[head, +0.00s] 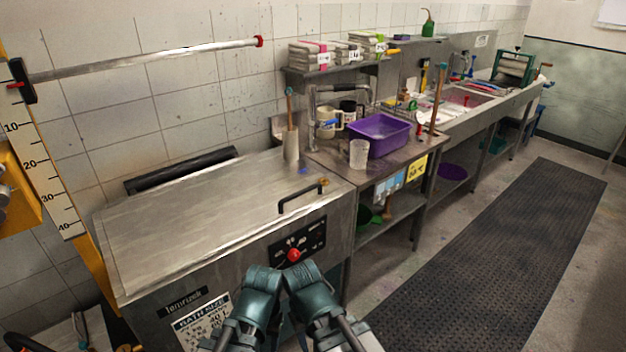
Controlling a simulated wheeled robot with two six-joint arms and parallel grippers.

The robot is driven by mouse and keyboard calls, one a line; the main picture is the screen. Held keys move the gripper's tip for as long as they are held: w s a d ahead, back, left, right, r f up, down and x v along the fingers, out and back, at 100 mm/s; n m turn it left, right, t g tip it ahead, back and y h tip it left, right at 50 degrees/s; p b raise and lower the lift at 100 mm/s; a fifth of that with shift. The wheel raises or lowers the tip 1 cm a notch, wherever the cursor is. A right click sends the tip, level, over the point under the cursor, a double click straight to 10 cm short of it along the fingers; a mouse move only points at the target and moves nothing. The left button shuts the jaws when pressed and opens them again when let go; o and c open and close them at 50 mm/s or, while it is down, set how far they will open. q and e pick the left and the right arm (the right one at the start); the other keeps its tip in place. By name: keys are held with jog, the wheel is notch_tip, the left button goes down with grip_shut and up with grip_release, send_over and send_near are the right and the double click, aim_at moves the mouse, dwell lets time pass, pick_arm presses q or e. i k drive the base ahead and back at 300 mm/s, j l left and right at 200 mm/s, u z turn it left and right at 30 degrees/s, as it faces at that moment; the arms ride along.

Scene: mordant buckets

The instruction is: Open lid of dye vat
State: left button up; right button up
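The dye vat (240,285) is a large steel box at the left, against the tiled wall. Its flat steel lid (200,215) lies level over the top and looks shut. A black bar handle (301,196) is on the lid near its right end. A black control panel (297,247) with a red knob (294,255) is on the vat's front. Teal parts of my two arms show at the bottom centre, in front of the vat and apart from the handle.
A steel bench right of the vat holds a purple tub (378,135) and a white beaker (359,153). A tall container (291,146) with a stick stands behind the lid's right end. A black floor mat (500,250) is clear. A scale rail (45,170) stands at left.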

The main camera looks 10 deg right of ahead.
aim_at(172, 218)
jog(key=i+l+u, duration=0.1)
jog(key=l, duration=0.25)
jog(key=i+l+u, duration=0.15)
jog(key=i+l, duration=0.2)
jog(key=i+l+u, duration=0.1)
jog(key=l, duration=0.35)
jog(key=i+l+u, duration=0.15)
jog(key=l, duration=0.25)
jog(key=i, duration=0.1)
